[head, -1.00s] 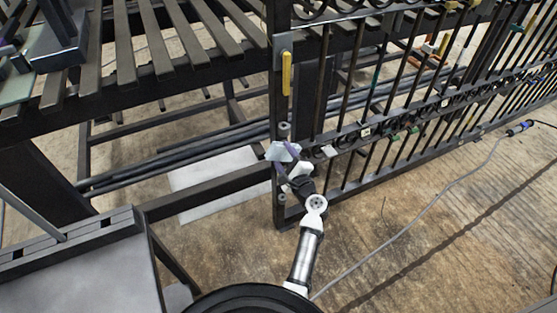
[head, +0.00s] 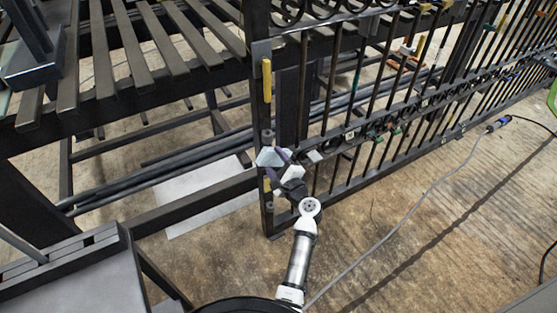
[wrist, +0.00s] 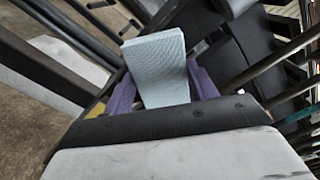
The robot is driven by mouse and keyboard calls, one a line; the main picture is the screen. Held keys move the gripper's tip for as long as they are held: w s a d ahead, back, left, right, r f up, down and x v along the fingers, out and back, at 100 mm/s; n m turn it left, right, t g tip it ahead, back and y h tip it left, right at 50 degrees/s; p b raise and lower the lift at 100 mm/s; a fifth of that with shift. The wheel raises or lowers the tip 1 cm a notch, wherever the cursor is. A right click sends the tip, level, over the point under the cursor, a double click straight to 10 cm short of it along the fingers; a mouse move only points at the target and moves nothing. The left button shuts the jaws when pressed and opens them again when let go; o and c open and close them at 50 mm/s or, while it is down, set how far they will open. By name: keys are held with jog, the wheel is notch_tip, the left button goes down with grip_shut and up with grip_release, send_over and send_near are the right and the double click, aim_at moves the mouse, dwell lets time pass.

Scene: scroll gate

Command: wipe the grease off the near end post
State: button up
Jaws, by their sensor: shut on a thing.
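The near end post (head: 261,115) is the dark upright at the gate's left end. My gripper (head: 279,158), with purple fingers, is shut on a pale blue-grey pad (head: 267,157) at the lower half of this post. In the wrist view the pad (wrist: 157,68) stands up between the two fingers (wrist: 165,92). The pad overlaps the post in the head view; I cannot tell whether they touch. A small yellowish patch (head: 267,185) shows on the post just below the pad. I cannot tell whether it is grease. My gripper and the pad hide part of the post.
A yellow handle (head: 267,80) is on the post above the pad. The barred gate (head: 380,130) runs off to the right. A slatted rack (head: 130,105) stands at the left. A grey cable (head: 415,205) lies on the open floor at the right.

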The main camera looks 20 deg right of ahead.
jog(key=shift+w+a+r+y, duration=0.1)
jog(key=shift+a+y, duration=0.2)
jog(key=shift+a, duration=1.05)
jog(key=shift+s+a+p, duration=0.2)
jog(key=shift+a, duration=0.55)
jog(key=shift+s+a+p, duration=0.15)
jog(key=shift+a+p, duration=0.05)
jog(key=shift+a, duration=0.55)
jog(key=v, duration=0.6)
jog(key=shift+d, duration=0.25)
jog(key=shift+s, duration=0.2)
jog(key=v, duration=0.3)
